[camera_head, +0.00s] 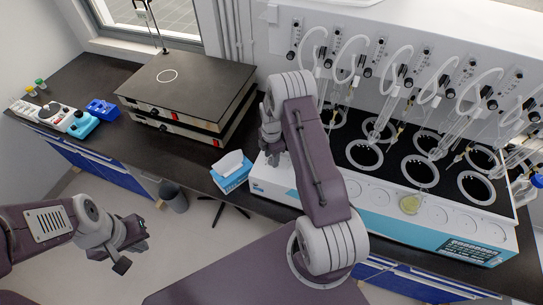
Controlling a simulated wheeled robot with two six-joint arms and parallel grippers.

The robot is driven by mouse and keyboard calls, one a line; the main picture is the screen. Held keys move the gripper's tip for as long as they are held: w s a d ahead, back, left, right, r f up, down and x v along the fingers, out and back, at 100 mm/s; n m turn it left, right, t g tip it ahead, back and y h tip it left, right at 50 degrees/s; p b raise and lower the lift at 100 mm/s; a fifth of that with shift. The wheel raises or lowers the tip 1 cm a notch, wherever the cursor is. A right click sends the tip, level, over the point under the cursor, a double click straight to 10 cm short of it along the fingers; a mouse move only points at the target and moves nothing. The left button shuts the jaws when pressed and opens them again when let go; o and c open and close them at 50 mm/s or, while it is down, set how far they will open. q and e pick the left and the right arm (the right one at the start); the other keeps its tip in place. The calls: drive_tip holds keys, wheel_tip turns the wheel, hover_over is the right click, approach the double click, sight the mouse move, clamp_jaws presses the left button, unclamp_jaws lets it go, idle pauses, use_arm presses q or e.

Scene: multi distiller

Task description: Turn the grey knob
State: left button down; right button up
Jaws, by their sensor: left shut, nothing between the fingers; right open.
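The multi distiller (345,204) stands on the right of the bench, with a white and light-blue front and round black wells on top. My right gripper (272,156) is open and empty, over the distiller's left end, pointing down; my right arm hides part of the ledge. My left gripper (129,254) is shut and empty, low at the left over the floor, away from the distiller.
Glass tubes with hoses and black-knobbed meters (421,57) rise behind the wells. A tissue box (232,176) sits left of the distiller. Stacked hot plates (190,90) stand further left, with small blue racks (101,108) beyond.

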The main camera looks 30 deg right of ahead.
clamp_jaws()
drive_tip(key=shift+m, duration=0.3)
